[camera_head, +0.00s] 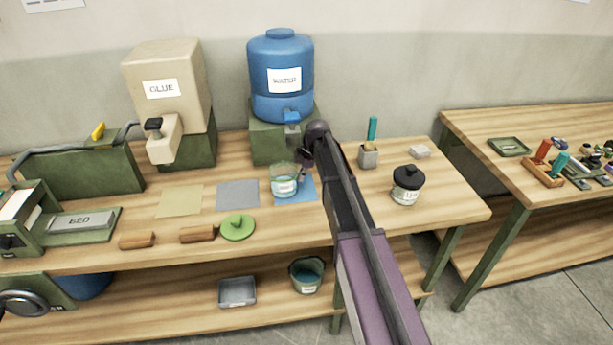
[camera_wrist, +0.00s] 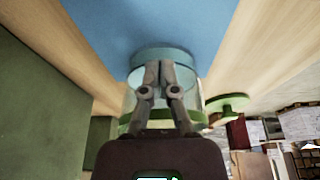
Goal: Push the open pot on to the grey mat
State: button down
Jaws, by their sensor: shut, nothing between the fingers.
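The open pot (camera_head: 284,182) is a glass jar with a pale label and bluish contents. It stands upright at the left part of the blue mat (camera_head: 306,190), close to its left edge. The grey mat (camera_head: 238,195) lies flat and bare to the left of the pot. My gripper (camera_head: 306,172) is shut and empty, at the right side of the pot. In the wrist view my shut fingers (camera_wrist: 160,66) overlap the pot (camera_wrist: 195,92), with the blue mat (camera_wrist: 150,22) beyond. I cannot tell whether the fingers touch the glass.
A green lid (camera_head: 237,228) lies in front of the grey mat, near wooden rollers (camera_head: 198,234). A tan mat (camera_head: 180,200) is further left. The blue water tank (camera_head: 281,75) stands behind. A black-lidded jar (camera_head: 406,186) and a grey holder (camera_head: 368,157) stand right of my arm.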

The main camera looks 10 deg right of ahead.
jog(key=shift+d, duration=0.15)
jog(key=shift+d, duration=0.5)
jog(key=d, duration=0.1)
jog(key=d+r+p, duration=0.1)
jog(key=d, duration=0.1)
jog(key=shift+r, duration=0.2)
jog(key=p+v, duration=0.8)
jog(key=shift+r+p, duration=0.25)
jog(key=shift+p, duration=0.05)
jog(key=shift+d, duration=0.15)
jog(key=shift+s, duration=0.1)
jog(key=s+a+m+h, duration=0.2)
jog(key=s+m, duration=1.6)
jog(key=s, duration=1.1)
jog(key=shift+s+a+f+h, duration=0.15)
jog(key=shift+s+f+h, duration=0.2)
jog(key=shift+h, duration=0.35)
